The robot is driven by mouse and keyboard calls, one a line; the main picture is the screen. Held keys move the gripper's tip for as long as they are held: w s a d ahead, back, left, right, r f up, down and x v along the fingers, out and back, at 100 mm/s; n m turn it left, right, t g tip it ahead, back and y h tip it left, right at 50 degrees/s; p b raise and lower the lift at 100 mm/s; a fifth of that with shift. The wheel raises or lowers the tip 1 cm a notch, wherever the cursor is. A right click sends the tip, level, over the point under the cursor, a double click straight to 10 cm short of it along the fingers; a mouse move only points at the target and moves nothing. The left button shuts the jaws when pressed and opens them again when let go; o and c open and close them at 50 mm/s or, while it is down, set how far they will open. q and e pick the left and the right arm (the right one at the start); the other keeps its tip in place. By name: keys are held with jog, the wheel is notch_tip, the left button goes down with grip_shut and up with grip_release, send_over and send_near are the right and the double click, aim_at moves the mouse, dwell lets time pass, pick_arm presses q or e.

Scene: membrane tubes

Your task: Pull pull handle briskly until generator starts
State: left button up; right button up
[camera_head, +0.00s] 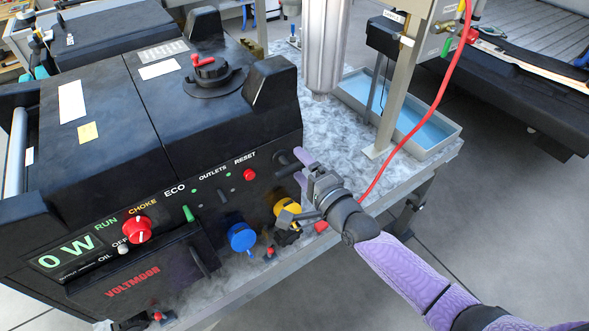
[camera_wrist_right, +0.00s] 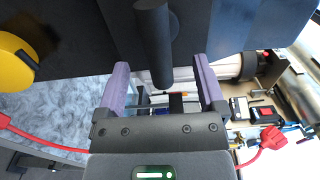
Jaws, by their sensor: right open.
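The black generator (camera_head: 140,110) stands on a grey mottled bench; its display (camera_head: 68,252) reads 0 W. A black bar-shaped handle (camera_head: 284,157) sticks out at the right end of its front panel, probably the pull handle. My right gripper (camera_head: 301,169) is at this handle with purple fingers open. In the wrist view, the black handle (camera_wrist_right: 153,45) reaches in from above between the two open fingers (camera_wrist_right: 160,82); whether they touch it I cannot tell. The red choke knob (camera_head: 138,229) is on the left of the panel. My left gripper is out of view.
A red cable (camera_head: 425,125) hangs to the right, close to the gripper. A metal post (camera_head: 400,90) and a blue-lined tray (camera_head: 440,138) stand behind. Open floor lies at lower right.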

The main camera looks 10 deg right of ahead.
jog(key=p+v, duration=0.3)
jog(key=v, duration=0.5)
jog(key=shift+s, duration=0.3)
jog(key=shift+d+r, duration=0.1)
jog(key=s+d+f+n+g+h+b, duration=0.1)
jog(key=s+f+n+g+b, duration=0.2)
jog(key=f, duration=0.7)
jog(key=s+d+f+n+g+h+b, duration=0.2)
jog(key=s+f+b, duration=0.15)
jog(key=f, duration=0.65)
jog(key=s+d+f+n+g+h+b, duration=0.1)
jog(key=s+f+n+g+b, duration=0.2)
jog(key=f, duration=0.8)
jog(key=s+f+n+g+h+b, duration=0.1)
jog(key=s+f+n+g+b, duration=0.3)
jog(key=s+f, duration=0.5)
jog(key=s+a+f+n+g+h+b, duration=0.1)
jog(key=s+f+n+g+b, duration=0.3)
jog(key=s+f, duration=0.6)
jog(key=s+b, duration=0.1)
jog(key=s, duration=0.4)
jog(key=shift+s+n, duration=0.35)
jog(key=shift+n, duration=0.05)
jog(key=shift+w, duration=0.1)
